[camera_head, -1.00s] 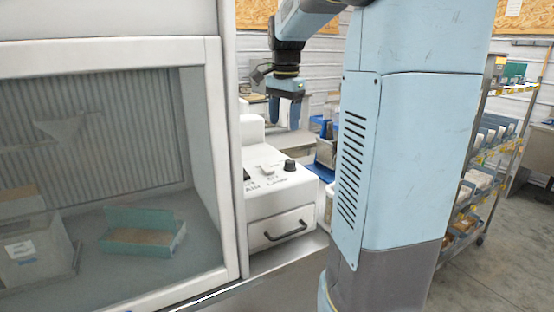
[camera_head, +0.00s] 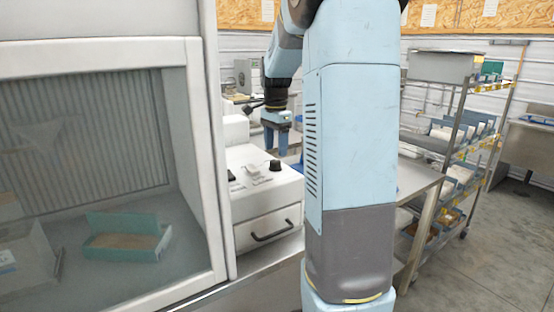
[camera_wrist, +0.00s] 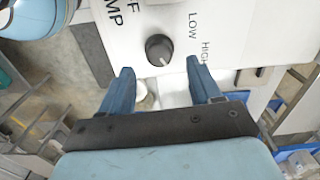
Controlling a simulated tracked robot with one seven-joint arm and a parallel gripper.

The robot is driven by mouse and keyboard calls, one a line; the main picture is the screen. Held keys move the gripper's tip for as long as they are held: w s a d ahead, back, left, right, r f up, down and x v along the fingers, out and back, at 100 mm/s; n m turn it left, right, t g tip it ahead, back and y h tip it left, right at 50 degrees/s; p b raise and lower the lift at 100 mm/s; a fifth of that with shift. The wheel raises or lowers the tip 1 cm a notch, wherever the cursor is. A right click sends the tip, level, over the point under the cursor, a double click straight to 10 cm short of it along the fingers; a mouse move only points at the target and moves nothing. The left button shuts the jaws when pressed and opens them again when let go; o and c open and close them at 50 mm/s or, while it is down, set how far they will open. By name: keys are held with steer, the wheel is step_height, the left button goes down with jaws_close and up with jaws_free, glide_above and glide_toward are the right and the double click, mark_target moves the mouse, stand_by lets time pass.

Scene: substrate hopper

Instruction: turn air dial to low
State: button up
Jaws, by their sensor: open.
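The air dial is a black round knob (camera_wrist: 160,49) on the white top of a machine, with LOW and HIGH printed beside it in the wrist view. It also shows in the head view (camera_head: 274,166) on the white machine (camera_head: 262,205). Its pointer setting is too small to tell. My gripper (camera_wrist: 159,65) is open, its two blue fingers apart on either side of the knob's near side in the picture. In the head view my gripper (camera_head: 276,145) hangs pointing down above and behind the knob. I see no contact with the knob.
A glass-fronted cabinet (camera_head: 205,130) stands close on the left, with a teal box (camera_head: 125,243) inside. The machine has a drawer with a black handle (camera_head: 272,231). A metal shelf rack (camera_head: 470,150) stands at the right, with open floor beyond.

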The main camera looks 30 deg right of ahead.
mark_target(276, 160)
steer(key=shift+f, duration=2.45)
steer(key=shift+c, duration=0.2)
